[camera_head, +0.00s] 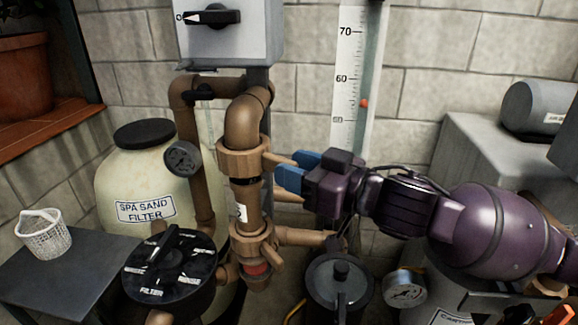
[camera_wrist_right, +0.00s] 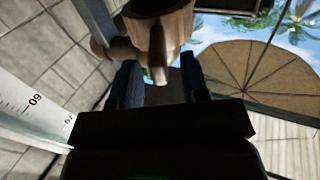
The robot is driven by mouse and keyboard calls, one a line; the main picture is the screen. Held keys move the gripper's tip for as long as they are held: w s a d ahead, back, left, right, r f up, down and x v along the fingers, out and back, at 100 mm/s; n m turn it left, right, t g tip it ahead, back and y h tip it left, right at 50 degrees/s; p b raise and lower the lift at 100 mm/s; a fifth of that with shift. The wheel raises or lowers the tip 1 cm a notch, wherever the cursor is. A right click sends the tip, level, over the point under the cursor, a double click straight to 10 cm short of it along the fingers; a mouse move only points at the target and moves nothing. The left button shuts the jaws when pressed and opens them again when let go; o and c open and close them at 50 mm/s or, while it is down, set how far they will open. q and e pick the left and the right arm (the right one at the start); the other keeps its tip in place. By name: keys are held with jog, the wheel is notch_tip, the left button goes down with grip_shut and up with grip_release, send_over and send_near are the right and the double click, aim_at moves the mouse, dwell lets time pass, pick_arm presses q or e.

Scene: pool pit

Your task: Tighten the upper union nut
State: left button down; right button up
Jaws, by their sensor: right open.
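The upper union nut (camera_head: 233,158) is a brown ring on the vertical pipe, with a lug (camera_head: 277,160) pointing right. My right gripper (camera_head: 287,169) comes from the right with its blue fingers apart at the lug's end. In the right wrist view, the nut (camera_wrist_right: 160,22) is at the top centre, and its lug (camera_wrist_right: 158,62) points down into the gap between the open fingers (camera_wrist_right: 161,84). Gaps show on both sides of the lug there, so neither finger seems to touch it. My left gripper is in neither view.
A lower union nut (camera_head: 250,243) with its own lug sits below on the same pipe. A pressure gauge (camera_head: 182,159) is left of the upper nut. A black valve head (camera_head: 170,270), a sand filter (camera_head: 130,180) and a white scale board (camera_head: 350,75) stand close around.

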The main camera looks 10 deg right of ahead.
jog(key=shift+w+a, duration=0.5)
jog(key=shift+w, duration=0.05)
grip_shut()
